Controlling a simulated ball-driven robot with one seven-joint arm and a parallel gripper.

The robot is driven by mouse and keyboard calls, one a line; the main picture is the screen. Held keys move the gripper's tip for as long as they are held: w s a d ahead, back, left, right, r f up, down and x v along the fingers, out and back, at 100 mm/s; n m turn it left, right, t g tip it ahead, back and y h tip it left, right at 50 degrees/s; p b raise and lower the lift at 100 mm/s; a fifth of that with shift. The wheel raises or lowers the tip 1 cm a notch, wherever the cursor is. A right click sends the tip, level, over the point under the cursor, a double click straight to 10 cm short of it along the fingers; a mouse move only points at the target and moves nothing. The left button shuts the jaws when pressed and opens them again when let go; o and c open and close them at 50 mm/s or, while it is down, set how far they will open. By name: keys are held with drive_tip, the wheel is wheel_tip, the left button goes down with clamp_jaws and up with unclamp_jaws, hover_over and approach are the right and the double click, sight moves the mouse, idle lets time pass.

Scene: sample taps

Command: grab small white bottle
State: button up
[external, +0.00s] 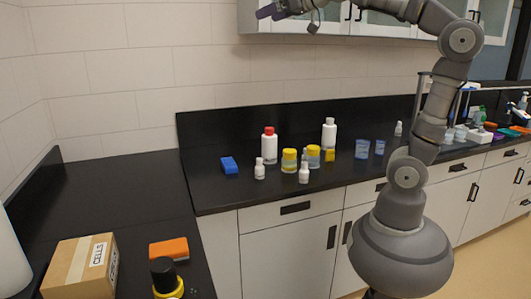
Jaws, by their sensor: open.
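Two small white bottles stand upright on the black counter: one small white bottle (259,170) in front of a taller red-capped white bottle (269,147), and another small white bottle (304,174) farther right, near the counter's front edge. A taller white bottle (329,136) stands behind them. A further small white bottle (398,129) is at the back right. My gripper (268,11) is high at the top of the view, in front of the wall cabinet and well above the bottles. It is open, and nothing shows in it; its fingers are small in the picture.
Yellow-lidded jars (289,162) stand between the small bottles. A blue sponge (229,165) lies left, blue cups (362,149) right. A cardboard box (80,269), an orange sponge (169,249) and a black-capped bottle (164,275) are on the near left counter. The counter corner is clear.

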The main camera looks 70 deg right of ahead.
drive_tip(key=shift+n+t+y, duration=0.4)
drive_tip(key=shift+t+y, duration=0.1)
drive_tip(key=s+a+r, duration=0.3)
drive_tip(key=shift+s+r, duration=0.15)
drive_tip(key=shift+r, duration=0.1)
drive_tip(key=c, duration=0.5)
drive_tip(key=w+d+f+m+g+h, duration=0.15)
drive_tip(key=w+d+f, duration=0.25)
drive_tip(key=d+f, duration=0.4)
drive_tip(key=w+d+f+m+g+h, duration=0.1)
drive_tip(key=w+d+f+m+g, duration=0.25)
drive_tip(key=d+f, duration=0.45)
drive_tip(key=w+d+f+m+g+h, duration=0.15)
drive_tip(key=w+d+f, duration=0.35)
drive_tip(key=f, duration=0.5)
drive_tip(key=m+g, duration=0.7)
drive_tip(key=m, duration=0.1)
hover_over(306, 152)
wheel_tip(306, 152, down, 31)
drive_tip(key=shift+n, duration=0.35)
drive_tip(key=x, duration=0.2)
drive_tip(key=b+x, duration=0.1)
drive_tip(key=x, duration=0.1)
drive_tip(key=b+x, duration=0.1)
drive_tip(key=x, duration=0.2)
drive_tip(key=shift+s+a+f, duration=0.1)
drive_tip(key=shift+s+f, duration=0.05)
drive_tip(key=shift+s, duration=0.1)
